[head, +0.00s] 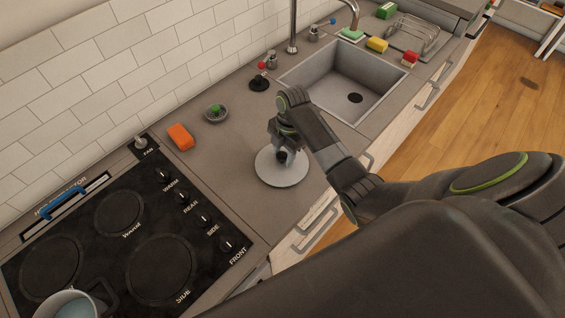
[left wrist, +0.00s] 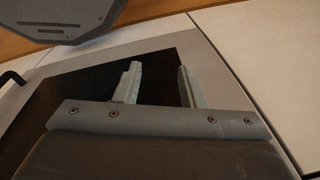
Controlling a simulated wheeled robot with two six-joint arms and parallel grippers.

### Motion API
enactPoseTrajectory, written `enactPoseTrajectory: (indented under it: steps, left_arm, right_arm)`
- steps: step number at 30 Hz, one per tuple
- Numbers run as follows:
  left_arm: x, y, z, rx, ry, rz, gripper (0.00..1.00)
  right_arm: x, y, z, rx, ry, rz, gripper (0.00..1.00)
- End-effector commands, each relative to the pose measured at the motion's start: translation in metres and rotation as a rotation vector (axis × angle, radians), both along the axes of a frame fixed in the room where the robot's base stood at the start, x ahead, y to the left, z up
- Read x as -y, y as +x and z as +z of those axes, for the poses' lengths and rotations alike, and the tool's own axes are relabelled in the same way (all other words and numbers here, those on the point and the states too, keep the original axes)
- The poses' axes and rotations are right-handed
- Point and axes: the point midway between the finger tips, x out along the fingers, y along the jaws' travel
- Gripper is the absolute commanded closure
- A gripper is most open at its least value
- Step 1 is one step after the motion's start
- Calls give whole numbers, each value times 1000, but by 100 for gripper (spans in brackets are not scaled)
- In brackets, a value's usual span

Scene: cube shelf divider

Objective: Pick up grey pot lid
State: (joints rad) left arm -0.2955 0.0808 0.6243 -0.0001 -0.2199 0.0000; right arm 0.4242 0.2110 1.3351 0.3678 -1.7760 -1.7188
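The grey pot lid (head: 283,180) is a round light disc on the counter between the stove and the sink. My right gripper (head: 284,151) points down at the lid's middle, over where its knob would be. The gripper covers that part, so I cannot see its fingertips or tell whether they hold the lid. In the left wrist view my left gripper (left wrist: 160,84) has its fingers apart with nothing between them. My left gripper does not show in the head view.
The stove (head: 120,250) with a pot (head: 72,303) is at the left. An orange block (head: 180,137) and a small round green-topped item (head: 216,112) lie near the wall. The sink (head: 345,85) and its tap (head: 293,30) are behind.

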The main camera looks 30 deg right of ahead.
Motion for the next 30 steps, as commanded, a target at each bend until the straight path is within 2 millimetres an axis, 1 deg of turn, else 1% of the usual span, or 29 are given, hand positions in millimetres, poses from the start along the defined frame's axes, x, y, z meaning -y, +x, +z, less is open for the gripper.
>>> enactPoseTrajectory:
  steps: [1, 4, 9, 16, 20, 23, 27, 30]
  left_arm:
    - [2, -6, -1, -8, -3, 2, 64]
    - [4, -12, -1, -16, -5, 5, 64]
    - [4, -11, -1, -16, -5, 4, 64]
    - [3, -7, -1, -12, -4, 3, 64]
    - [2, -6, -4, -10, -3, 3, 64]
    - [1, -5, -8, -9, -2, 2, 64]
    - [0, -5, -16, -7, 0, 1, 64]
    - [0, -4, -7, -7, 0, 1, 64]
  right_arm:
    - [0, 0, 0, 0, 0, 0, 64]
    - [0, 0, 0, 0, 0, 0, 78]
    - [0, 0, 0, 0, 1, 0, 100]
    - [0, 0, 1, 0, 0, 0, 100]
    - [0, 1, 7, 2, 0, 1, 100]
    - [0, 2, 21, 6, -1, 0, 100]
    - [0, 2, 50, 9, -1, 1, 100]
    - [0, 2, 80, 8, -1, 0, 100]
